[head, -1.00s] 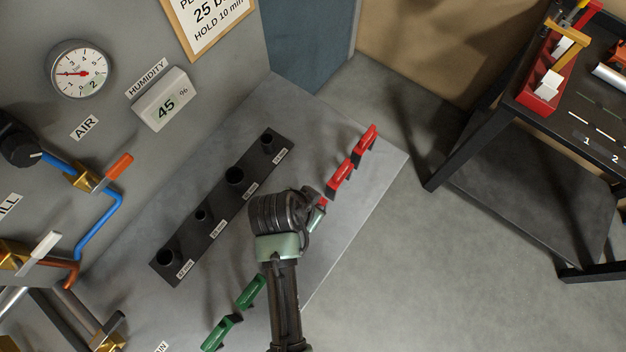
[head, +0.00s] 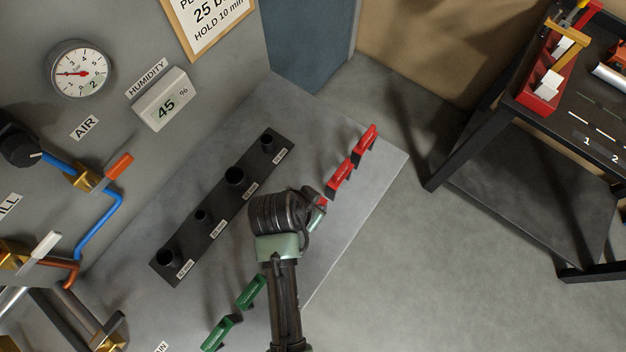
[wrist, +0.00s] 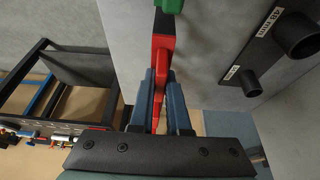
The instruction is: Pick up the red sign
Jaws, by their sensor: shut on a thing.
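My gripper shows in the wrist view (wrist: 159,90), with its two blue-grey fingers shut on a red sign (wrist: 161,52). The red sign runs lengthwise between the fingers. In the head view my gripper (head: 318,208) is over the grey bench top, its fingers mostly hidden by my wrist. A small bit of red (head: 323,201) shows at the fingertips there. Two more red pieces, a nearer one (head: 340,178) and a farther one (head: 365,144), stand just beyond, near the right edge of the bench. I cannot tell whether the held sign touches the bench.
Green signs (head: 251,291) stand nearer on the bench (head: 330,250); a green piece (wrist: 168,5) shows at the wrist view's top. A black strip with several round holders (head: 220,205) lies to the left. A black table (head: 570,115) stands to the right, with free floor between.

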